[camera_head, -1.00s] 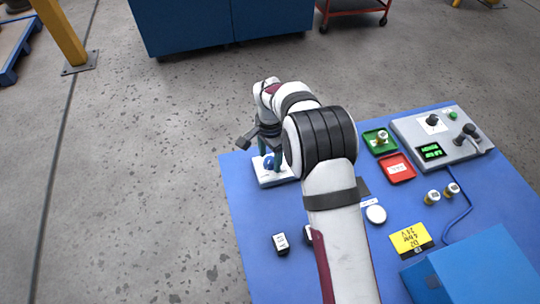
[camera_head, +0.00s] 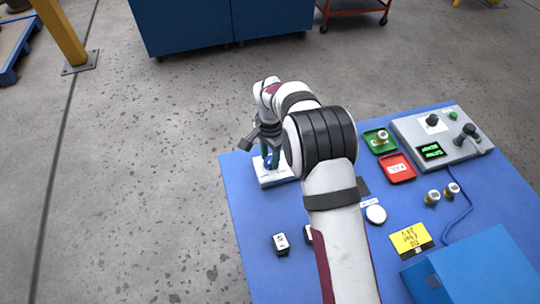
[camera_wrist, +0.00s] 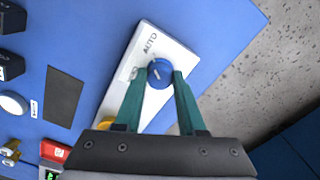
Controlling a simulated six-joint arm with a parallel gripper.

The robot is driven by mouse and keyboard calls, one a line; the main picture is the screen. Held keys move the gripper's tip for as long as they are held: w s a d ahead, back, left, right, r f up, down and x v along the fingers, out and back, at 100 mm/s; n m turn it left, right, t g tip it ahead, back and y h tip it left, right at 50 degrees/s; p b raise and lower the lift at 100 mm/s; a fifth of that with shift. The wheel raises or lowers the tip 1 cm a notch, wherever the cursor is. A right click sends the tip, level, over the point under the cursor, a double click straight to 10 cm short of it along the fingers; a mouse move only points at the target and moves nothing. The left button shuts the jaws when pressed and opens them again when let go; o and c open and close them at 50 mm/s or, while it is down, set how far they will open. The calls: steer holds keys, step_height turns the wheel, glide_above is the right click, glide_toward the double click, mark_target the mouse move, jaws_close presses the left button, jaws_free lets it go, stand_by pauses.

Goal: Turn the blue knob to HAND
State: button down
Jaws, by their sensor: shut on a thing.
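The blue knob (camera_wrist: 160,74) is round with a pale pointer mark and sits on a white plate (camera_wrist: 171,46). The word AUTO shows at the plate's far end in the wrist view; the HAND label cannot be read. My gripper (camera_wrist: 160,76) has its two green fingers shut on the knob, one on each side. In the head view the plate (camera_head: 268,179) lies at the left of the blue table, and the knob (camera_head: 268,163) is partly hidden by my gripper (camera_head: 270,157).
A green tray (camera_head: 380,141), a red tray (camera_head: 398,167) and a grey control box (camera_head: 440,133) stand at the right. Bare table lies in front of the plate.

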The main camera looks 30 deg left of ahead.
steer(key=n, duration=1.1)
steer(key=shift+n, duration=2)
steer(key=c, duration=0.5)
jaws_free()
